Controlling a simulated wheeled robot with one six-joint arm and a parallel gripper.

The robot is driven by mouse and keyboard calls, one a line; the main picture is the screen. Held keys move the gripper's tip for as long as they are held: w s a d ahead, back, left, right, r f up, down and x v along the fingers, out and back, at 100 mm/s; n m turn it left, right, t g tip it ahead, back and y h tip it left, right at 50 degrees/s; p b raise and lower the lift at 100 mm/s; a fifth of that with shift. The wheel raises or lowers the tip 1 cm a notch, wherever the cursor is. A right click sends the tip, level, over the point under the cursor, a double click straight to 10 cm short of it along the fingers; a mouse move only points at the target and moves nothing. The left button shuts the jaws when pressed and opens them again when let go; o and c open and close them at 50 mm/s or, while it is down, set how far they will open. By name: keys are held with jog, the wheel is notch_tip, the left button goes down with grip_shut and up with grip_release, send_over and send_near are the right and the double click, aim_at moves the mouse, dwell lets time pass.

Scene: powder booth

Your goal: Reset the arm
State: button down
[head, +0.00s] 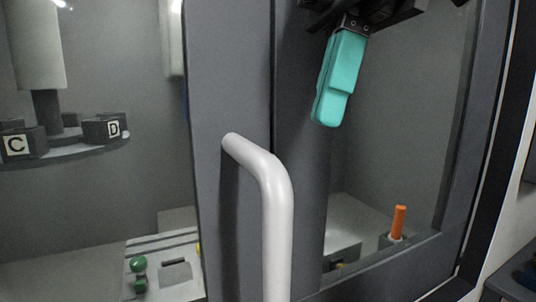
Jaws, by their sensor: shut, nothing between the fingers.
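My gripper (331,110) is at the upper middle right of the head view, its teal fingers pointing down and slightly left. The fingers are pressed together with nothing between them. It hangs in front of the booth's grey door frame and right-hand glass pane, above and to the right of the white door handle. The rest of my arm is mostly cut off by the top edge.
A white door handle (277,220) sticks out in front. Behind glass are a round carousel (75,148) with dark blocks marked C (15,145) and D (113,128), a panel with a green knob (138,264), and an orange peg (398,221).

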jog(key=d+f+m+h, duration=0.1)
jog(key=d+f+m, duration=0.5)
jog(key=f, duration=0.4)
jog(key=d+f+m+t+h, duration=0.1)
jog(key=d+f+m, duration=0.6)
jog(key=d+f, duration=0.1)
jog(key=d+f+m+t, duration=0.1)
jog(key=d+f+m, duration=0.5)
jog(key=f, duration=0.5)
jog(key=shift+s+d+f+m+h, duration=0.3)
jog(key=shift+s+d+h, duration=0.1)
jog(key=shift+d, duration=0.15)
